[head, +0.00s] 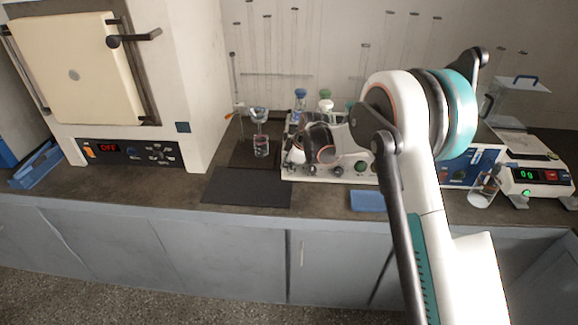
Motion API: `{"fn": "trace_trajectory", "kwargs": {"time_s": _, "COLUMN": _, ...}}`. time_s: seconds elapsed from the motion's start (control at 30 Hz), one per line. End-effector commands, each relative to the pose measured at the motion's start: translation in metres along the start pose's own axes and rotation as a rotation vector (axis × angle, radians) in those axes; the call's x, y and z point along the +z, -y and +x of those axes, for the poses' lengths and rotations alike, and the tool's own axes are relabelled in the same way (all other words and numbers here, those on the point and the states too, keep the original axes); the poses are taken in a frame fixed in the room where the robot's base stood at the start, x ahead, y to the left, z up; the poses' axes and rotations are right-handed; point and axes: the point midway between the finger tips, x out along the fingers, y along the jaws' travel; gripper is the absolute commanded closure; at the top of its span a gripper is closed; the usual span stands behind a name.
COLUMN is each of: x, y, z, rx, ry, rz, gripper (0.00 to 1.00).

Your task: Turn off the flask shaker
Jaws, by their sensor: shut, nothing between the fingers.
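The flask shaker seems to be the low white unit (300,174) at the middle of the counter. Bottles or flasks with blue (300,93) and green (325,94) tops stand at its back. Small dark and green knobs (360,166) line its front. My white, teal and black arm reaches across from the lower right, and its wrist covers much of the unit's middle. I cannot make out my gripper's fingers; they seem hidden behind the wrist. I cannot read a switch state on the shaker.
A furnace (90,70) with an OFF display stands left. A glass vessel (261,146) stands beside the shaker. A dark mat (247,187) and blue pad (367,201) lie in front. Right are a blue-fronted unit (482,168), a beaker (482,196) and a device with a lit green display (536,176).

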Motion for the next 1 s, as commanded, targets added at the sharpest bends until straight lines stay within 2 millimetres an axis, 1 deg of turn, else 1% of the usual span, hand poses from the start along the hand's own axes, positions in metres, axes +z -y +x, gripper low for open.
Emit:
{"fn": "trace_trajectory", "kwargs": {"time_s": 0.27, "x": 0.0, "y": 0.0, "z": 0.0, "rx": -0.001, "ry": 0.0, "rz": 0.0, "gripper": 1.0}}
{"fn": "trace_trajectory", "kwargs": {"time_s": 0.7, "x": -0.005, "y": -0.005, "z": -0.014, "rx": -0.002, "ry": 0.0, "rz": 0.0, "gripper": 1.0}}
{"fn": "trace_trajectory", "kwargs": {"time_s": 1.0, "x": -0.005, "y": -0.005, "z": -0.014, "rx": -0.002, "ry": 0.0, "rz": 0.0, "gripper": 1.0}}
